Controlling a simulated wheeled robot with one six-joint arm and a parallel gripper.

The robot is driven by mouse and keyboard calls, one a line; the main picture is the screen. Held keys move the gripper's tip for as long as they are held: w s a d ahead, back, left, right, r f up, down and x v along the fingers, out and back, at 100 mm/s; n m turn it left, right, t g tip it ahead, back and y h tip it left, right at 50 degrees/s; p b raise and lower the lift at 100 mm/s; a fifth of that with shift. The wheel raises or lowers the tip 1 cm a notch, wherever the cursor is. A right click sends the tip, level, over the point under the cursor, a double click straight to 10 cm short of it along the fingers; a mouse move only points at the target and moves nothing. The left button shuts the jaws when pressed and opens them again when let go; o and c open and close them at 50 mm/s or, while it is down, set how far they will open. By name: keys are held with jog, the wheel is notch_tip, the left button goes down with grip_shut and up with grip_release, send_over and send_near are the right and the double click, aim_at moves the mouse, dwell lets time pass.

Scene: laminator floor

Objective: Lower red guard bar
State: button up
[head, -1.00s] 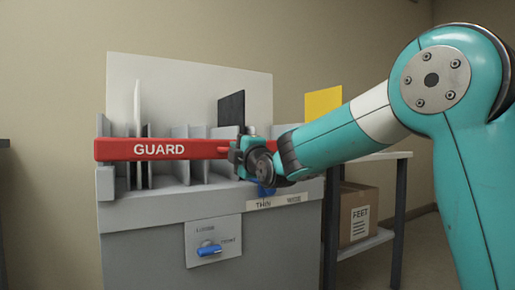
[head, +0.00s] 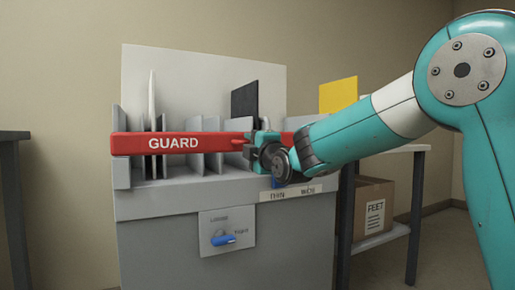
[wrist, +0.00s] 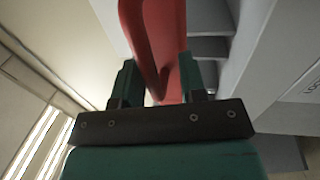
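The red guard bar (head: 205,143) lettered GUARD runs level across the front of the grey machine (head: 165,235), in front of its upright dividers. My gripper (head: 262,142) is at the right part of the bar. The bar shows red on both sides of it in the head view. In the wrist view the bar (wrist: 155,35) passes between the two green fingertips of my gripper (wrist: 158,75). Red reaches both fingertips, so the gripper looks shut on the bar. Nearer the palm a pale gap shows beside the left finger. My wrist hides the bar's middle-right part.
A grey panel with a blue knob (head: 224,240) sits low on the machine's front. A dark table (head: 13,135) stands at the left edge.

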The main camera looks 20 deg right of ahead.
jog(key=s+d+f+p, duration=0.1)
jog(key=s+f+p, duration=0.2)
jog(key=s, duration=1.4)
jog(key=shift+d, duration=0.1)
jog(key=s+a+f+m+g+y+p, duration=0.4)
jog(key=s+a+m+g+p, duration=0.25)
jog(key=a+g+p, duration=0.35)
jog(key=s+a+r+m+g+h+p, duration=0.1)
jog(key=s+a+r+m+g+p, duration=0.15)
jog(key=s+m+g+p, duration=0.7)
jog(key=s+r+n+p, duration=0.2)
jog(key=s+r+p, duration=0.1)
jog(key=r+p, duration=1.3)
jog(key=s+r+n+p, duration=0.2)
jog(key=s+r+p, duration=0.1)
jog(key=r+p, duration=1.3)
notch_tip(320, 180, up, 3)
jog(key=shift+a+f, duration=0.1)
jog(key=shift+a, duration=0.2)
jog(key=shift+g, duration=0.25)
